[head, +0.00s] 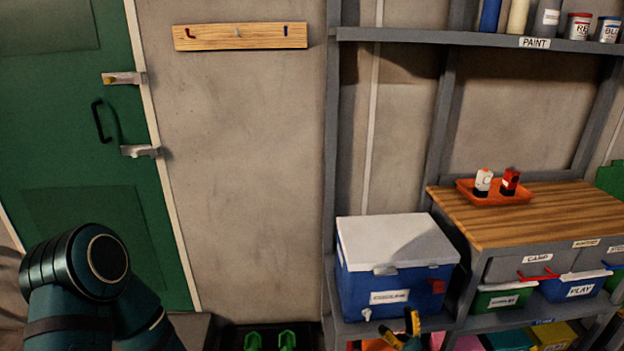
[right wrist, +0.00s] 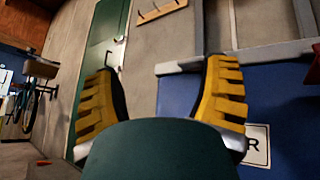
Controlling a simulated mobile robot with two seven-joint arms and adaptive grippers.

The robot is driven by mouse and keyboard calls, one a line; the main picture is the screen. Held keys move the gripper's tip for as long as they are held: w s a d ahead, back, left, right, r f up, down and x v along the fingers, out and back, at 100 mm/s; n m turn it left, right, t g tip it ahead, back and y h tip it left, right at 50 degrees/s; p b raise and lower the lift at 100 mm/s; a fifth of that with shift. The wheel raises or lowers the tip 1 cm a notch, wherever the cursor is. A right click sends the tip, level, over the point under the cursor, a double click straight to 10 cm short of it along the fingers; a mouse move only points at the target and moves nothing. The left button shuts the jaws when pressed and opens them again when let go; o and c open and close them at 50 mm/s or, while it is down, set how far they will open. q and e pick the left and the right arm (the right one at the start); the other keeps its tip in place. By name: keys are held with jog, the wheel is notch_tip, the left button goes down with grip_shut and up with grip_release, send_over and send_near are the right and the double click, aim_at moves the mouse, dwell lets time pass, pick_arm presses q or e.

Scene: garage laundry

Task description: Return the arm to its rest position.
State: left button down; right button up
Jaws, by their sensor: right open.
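My right gripper (head: 411,326) shows at the bottom of the head view, in front of the lower right part of the blue cooler (head: 390,275) with a white lid. A dark teal arm link of mine (head: 75,275) is at the lower left of the head view; the left gripper is out of view.
A grey shelf rack (head: 334,120) holds the cooler, bins and paint cans. A wooden top (head: 560,215) carries an orange tray (head: 465,190) with two small bottles. A green door (head: 70,150) and hook board (head: 240,36) are left. A black tray (head: 240,335) holds green boots.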

jog(key=a+r+n+g+y, duration=0.25)
jog(key=a+n+g, duration=0.35)
jog(key=a+g, duration=0.55)
jog(key=s+a+f+n+g+h, duration=0.2)
jog(key=s+a+n+g, duration=0.15)
jog(key=a, duration=0.35)
jog(key=s+a+f+n+g+h, duration=0.2)
jog(key=s+a+f+g, duration=0.1)
jog(key=s+a+g, duration=0.3)
jog(key=s+f+n+g+h, duration=0.2)
jog(key=s+f+n+h, duration=0.3)
jog(key=s+h, duration=0.4)
jog(key=s+d+r+n+t+h, duration=0.4)
jog(key=s+d+n+h, duration=0.1)
jog(key=s+d, duration=0.6)
jog(key=shift+n, duration=0.35)
jog(key=shift+w+h, duration=0.1)
jog(key=shift+h, duration=0.25)
